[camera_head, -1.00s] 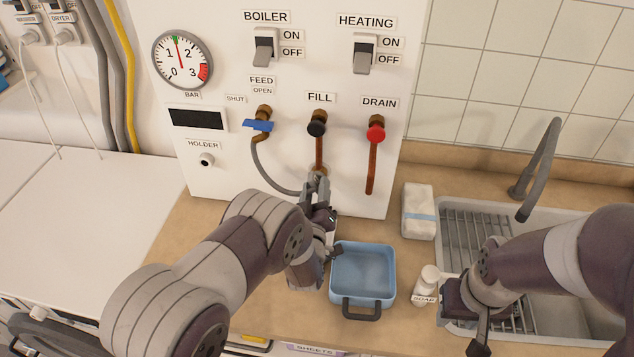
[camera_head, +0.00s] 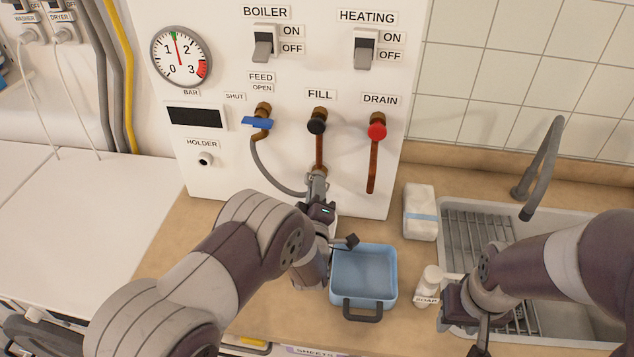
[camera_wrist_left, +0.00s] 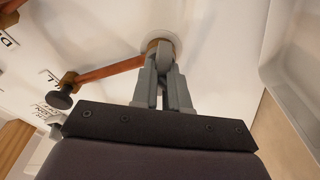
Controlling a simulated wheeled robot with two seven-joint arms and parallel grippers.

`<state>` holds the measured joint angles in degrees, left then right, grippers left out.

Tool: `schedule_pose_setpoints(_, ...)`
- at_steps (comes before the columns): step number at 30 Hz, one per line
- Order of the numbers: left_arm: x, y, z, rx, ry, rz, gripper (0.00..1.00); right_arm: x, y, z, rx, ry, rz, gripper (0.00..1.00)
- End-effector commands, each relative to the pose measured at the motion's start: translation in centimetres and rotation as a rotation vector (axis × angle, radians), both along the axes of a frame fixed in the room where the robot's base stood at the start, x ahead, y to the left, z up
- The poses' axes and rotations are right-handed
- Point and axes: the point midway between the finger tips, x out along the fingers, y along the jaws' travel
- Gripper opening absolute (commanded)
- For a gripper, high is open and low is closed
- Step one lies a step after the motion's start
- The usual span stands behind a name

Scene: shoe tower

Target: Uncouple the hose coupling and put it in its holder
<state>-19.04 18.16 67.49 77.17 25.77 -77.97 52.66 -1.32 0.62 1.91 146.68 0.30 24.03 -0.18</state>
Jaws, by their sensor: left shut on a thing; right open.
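The hose coupling (camera_wrist_left: 163,50) sits at the lower end of the FILL pipe (camera_head: 319,152), close to the panel. My left gripper (camera_head: 317,185) is shut on the coupling; its fingers (camera_wrist_left: 163,88) cover most of it in the left wrist view. The grey hose (camera_head: 268,174) loops from the FEED valve (camera_head: 260,122) down to the coupling. The holder (camera_head: 205,159) is an empty round peg at the left of the panel, under its label. My right gripper (camera_head: 478,345) is open and empty at the bottom, over the sink's front edge, partly cut off.
A blue tub (camera_head: 363,272) with a dark handle stands on the counter right of my left gripper. A soap bottle (camera_head: 427,287), a wrapped white block (camera_head: 420,212) and the sink with its tap (camera_head: 540,165) are further right. The white worktop at left (camera_head: 70,210) is clear.

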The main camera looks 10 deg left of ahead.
Motion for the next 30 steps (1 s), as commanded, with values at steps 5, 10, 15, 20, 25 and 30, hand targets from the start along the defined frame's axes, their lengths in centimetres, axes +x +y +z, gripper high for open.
schedule_pose_setpoints(5,0.0,0.0,0.0,-0.006,0.0,0.0,0.0,0.0,0.0,0.0,0.0,0.0,0.0,0.43)
schedule_pose_setpoints(10,0.0,0.0,0.0,-0.048,-0.001,0.0,0.0,0.0,0.0,-0.3,0.0,0.0,0.0,0.43)
schedule_pose_setpoints(15,0.0,0.0,-0.1,-0.211,-0.003,-0.001,0.0,0.0,0.0,-1.1,0.0,0.0,0.0,0.43)
schedule_pose_setpoints(20,0.0,0.0,0.0,-0.352,-0.003,0.0,0.0,0.0,0.0,-1.8,0.0,0.0,0.0,0.43)
schedule_pose_setpoints(25,0.0,0.0,0.0,-0.477,-0.002,0.0,0.0,0.0,0.0,-2.4,0.0,0.0,0.0,0.43)
schedule_pose_setpoints(30,0.0,0.0,0.1,-0.529,-0.002,-0.001,0.0,0.0,0.0,-2.5,0.0,0.0,0.0,0.43)
